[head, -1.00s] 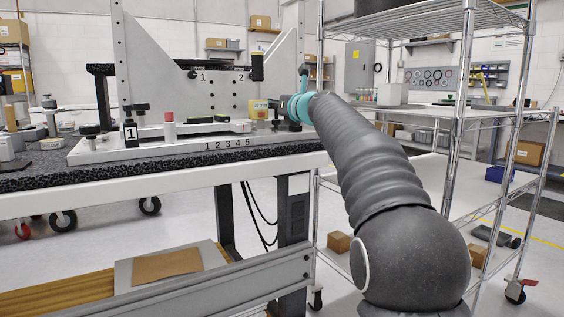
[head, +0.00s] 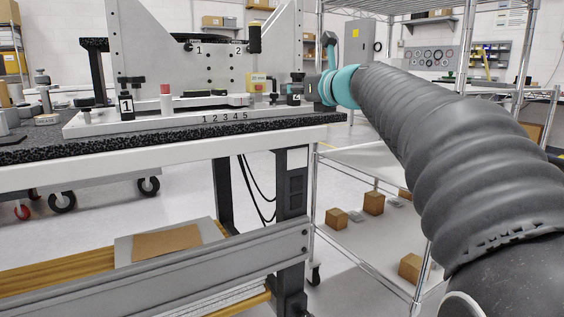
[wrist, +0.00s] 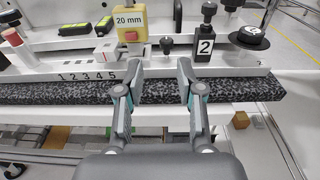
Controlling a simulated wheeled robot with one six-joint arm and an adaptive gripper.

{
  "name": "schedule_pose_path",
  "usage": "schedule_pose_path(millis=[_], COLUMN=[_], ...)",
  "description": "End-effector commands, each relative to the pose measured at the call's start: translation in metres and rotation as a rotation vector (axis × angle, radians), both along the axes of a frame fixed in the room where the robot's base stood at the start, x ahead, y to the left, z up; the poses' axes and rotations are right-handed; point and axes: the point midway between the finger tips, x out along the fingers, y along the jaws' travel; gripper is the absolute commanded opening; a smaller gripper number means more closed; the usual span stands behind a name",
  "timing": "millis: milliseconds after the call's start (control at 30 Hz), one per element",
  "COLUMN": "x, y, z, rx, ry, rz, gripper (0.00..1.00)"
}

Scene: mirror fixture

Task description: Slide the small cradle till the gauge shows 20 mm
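My gripper (wrist: 159,72) is open and empty in the wrist view, its two fingers spread over the front edge of the fixture. A small black knob (wrist: 166,45) shows beyond and between the fingertips, apart from them. A yellow box reading 20 mm (wrist: 130,20) stands left of the knob; it also shows in the head view (head: 258,82). A small white block with a red mark (wrist: 106,51) sits left of it, above the numbers 1 to 5; I cannot tell whether this is the small cradle. In the head view my teal wrist (head: 340,87) is at the fixture's right end; the fingertips are unclear there.
A black post marked 2 (wrist: 204,46) stands close right of the right finger, with a black disc-topped knob (wrist: 249,38) beyond. A post marked 1 (head: 126,106) and a red-topped cylinder (head: 166,100) stand on the fixture's left. A wire shelf is at right.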

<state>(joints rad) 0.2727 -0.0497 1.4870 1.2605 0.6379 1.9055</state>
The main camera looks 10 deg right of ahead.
Motion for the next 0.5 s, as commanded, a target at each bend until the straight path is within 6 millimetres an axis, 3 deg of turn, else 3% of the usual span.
schedule_pose_path(millis=[500], x=[-0.058], y=[0.039], z=[-0.054], rx=[-0.563], ry=[0.008], rz=[0.138], gripper=[0.37])
